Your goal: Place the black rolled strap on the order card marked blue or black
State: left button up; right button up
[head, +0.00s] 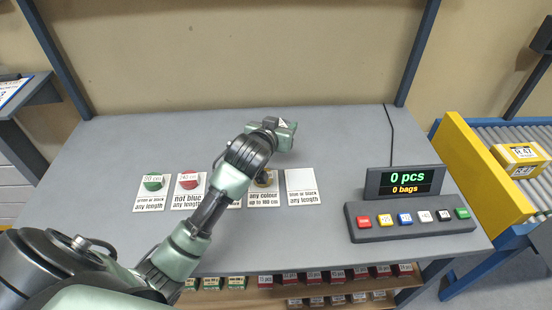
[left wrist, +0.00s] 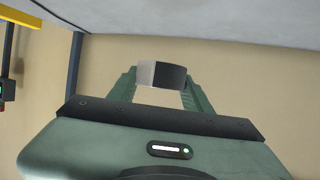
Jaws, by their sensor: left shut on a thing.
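My left gripper (head: 286,128) is shut on the black rolled strap and holds it above the back middle of the table. In the left wrist view the strap (left wrist: 172,76) shows between the fingertips as a dark roll with a light grey face. The order card marked blue or black, any length (head: 302,197), lies at the right end of the card row, in front of the gripper. No roll lies on it. My right gripper is not in view.
A green roll (head: 153,183) and a red roll (head: 189,180) lie on cards at left. A roll on the any-colour card (head: 264,198) is partly hidden by my arm. A button console (head: 410,220) with a display (head: 403,182) stands at right. The table between is clear.

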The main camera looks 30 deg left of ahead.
pick_arm(q)
send_over(280, 164)
notch_tip(280, 164, down, 8)
jog(key=shift+r, duration=0.1)
notch_tip(280, 164, down, 5)
jog(key=shift+r+b, duration=0.1)
jog(key=shift+b, duration=0.25)
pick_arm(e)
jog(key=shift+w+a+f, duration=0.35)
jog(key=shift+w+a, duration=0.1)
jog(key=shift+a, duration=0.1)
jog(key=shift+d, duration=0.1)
pick_arm(q)
jog(key=shift+f, duration=0.25)
jog(key=o, duration=1.4)
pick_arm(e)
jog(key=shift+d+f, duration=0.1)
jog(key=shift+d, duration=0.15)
